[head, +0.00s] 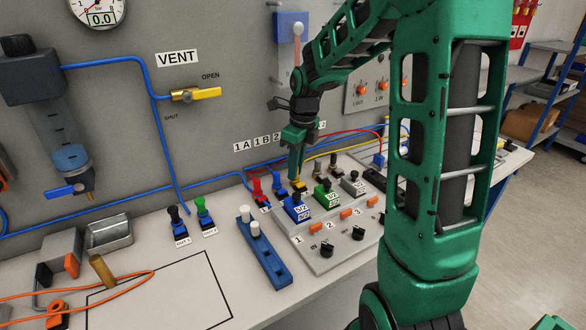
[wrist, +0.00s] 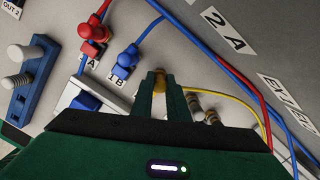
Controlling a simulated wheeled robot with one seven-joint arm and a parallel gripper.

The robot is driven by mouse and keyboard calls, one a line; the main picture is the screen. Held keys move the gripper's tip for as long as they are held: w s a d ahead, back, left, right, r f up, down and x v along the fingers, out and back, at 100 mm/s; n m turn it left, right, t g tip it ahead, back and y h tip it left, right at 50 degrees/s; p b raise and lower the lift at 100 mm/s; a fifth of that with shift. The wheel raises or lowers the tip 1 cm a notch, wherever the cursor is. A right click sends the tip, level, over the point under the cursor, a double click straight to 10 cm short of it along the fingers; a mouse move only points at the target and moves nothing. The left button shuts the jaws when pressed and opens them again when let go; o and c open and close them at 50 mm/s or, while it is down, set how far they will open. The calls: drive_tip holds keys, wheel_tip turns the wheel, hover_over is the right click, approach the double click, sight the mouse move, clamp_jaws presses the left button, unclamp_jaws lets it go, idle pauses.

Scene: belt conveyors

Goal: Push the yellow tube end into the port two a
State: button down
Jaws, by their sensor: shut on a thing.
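My gripper (head: 297,172) is shut on the yellow tube end (wrist: 159,82), low over the back row of ports on the valve panel. In the wrist view the yellow piece shows between the two fingertips (wrist: 159,90), and its yellow tube (wrist: 235,97) runs off to the right. The "2 A" label (wrist: 228,30) is on the wall behind. The port two a itself is hidden by my fingers and the tube end, so I cannot tell whether the end is in it or above it.
A red tube end (wrist: 93,32) stands at 1A and a blue one (wrist: 124,62) at 1B, close left of my fingers. Bare fittings (wrist: 194,103) are close right. Valve blocks (head: 296,208) are in front. A blue rack (head: 263,262) with white plugs stands left.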

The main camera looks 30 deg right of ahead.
drive_tip(key=shift+f, duration=0.15)
drive_tip(key=c, duration=1.2)
unclamp_jaws()
